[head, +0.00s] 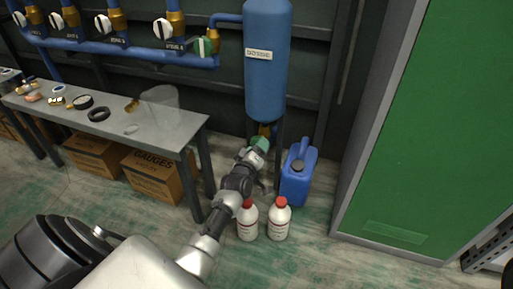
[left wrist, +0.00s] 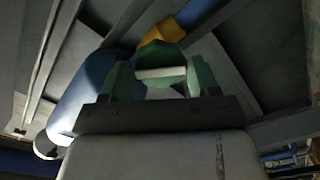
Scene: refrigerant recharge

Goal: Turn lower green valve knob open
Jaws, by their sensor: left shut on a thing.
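The lower green valve knob (left wrist: 160,64), with a pale bar across its face, sits under the blue tank (head: 267,75) on a brass fitting (left wrist: 163,33). My left gripper (left wrist: 161,80) has its green-tipped fingers on either side of the knob and is shut on it. In the head view my left gripper (head: 260,147) reaches in below the tank; its fingers and the knob are small there and partly hidden. An upper green knob (head: 204,47) sits on the blue pipe left of the tank. My right gripper is in neither view.
A blue jug (head: 297,178) stands close right of my left gripper. Two white bottles with red caps (head: 248,222) (head: 279,222) stand on the floor near my forearm. A grey table (head: 165,137) with small parts is at left, and a green cabinet (head: 430,120) at right.

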